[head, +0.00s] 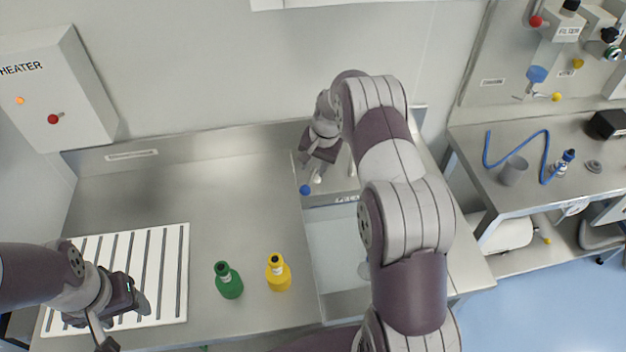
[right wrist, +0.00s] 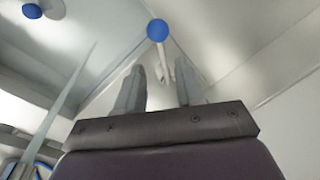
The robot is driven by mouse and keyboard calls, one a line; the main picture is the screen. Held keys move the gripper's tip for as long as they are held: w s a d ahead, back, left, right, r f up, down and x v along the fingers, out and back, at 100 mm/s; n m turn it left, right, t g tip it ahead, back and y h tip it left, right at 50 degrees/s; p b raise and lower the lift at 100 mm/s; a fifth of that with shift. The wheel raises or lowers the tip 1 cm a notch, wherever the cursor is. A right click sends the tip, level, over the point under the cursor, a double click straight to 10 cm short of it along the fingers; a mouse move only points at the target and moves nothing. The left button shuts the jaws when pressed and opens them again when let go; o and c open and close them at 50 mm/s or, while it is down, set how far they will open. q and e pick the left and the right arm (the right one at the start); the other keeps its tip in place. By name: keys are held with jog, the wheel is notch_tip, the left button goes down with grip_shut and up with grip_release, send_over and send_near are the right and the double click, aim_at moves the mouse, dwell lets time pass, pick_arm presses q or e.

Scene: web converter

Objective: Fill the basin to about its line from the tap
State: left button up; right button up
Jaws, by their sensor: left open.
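The basin (head: 335,262) is sunk in the steel counter, partly hidden behind my right arm; its fill line and water level cannot be made out. A blue ball knob (head: 305,190) shows at the basin's back left, by my right gripper (head: 315,172). In the right wrist view a blue ball on a pale lever (right wrist: 158,30) lies beyond the spread fingers of my right gripper (right wrist: 159,88), roughly in line with the space between them. The tap's spout is not clear. My left gripper (head: 125,322) is open and empty over the white slatted rack.
The white slatted rack (head: 172,270) lies at the counter's left. A green bottle (head: 229,282) and a yellow bottle (head: 279,275) stand left of the basin. A heater box (head: 55,90) hangs on the wall. A side bench (head: 540,205) holds a grey cup (head: 513,171) and blue tubing.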

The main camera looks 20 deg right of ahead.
aim_at(309, 183)
jog(key=f, duration=0.2)
jog(key=a+f+p, duration=0.1)
jog(key=f, duration=0.1)
jog(key=w+f+p, duration=0.1)
jog(key=f, duration=0.1)
jog(key=shift+a+f, duration=0.2)
jog(key=shift+f, duration=0.1)
jog(key=shift+d+f, duration=0.2)
jog(key=shift+f, duration=0.05)
jog(key=shift+a, duration=0.1)
grip_shut()
jog(key=shift+f, duration=0.15)
dwell(0.6)
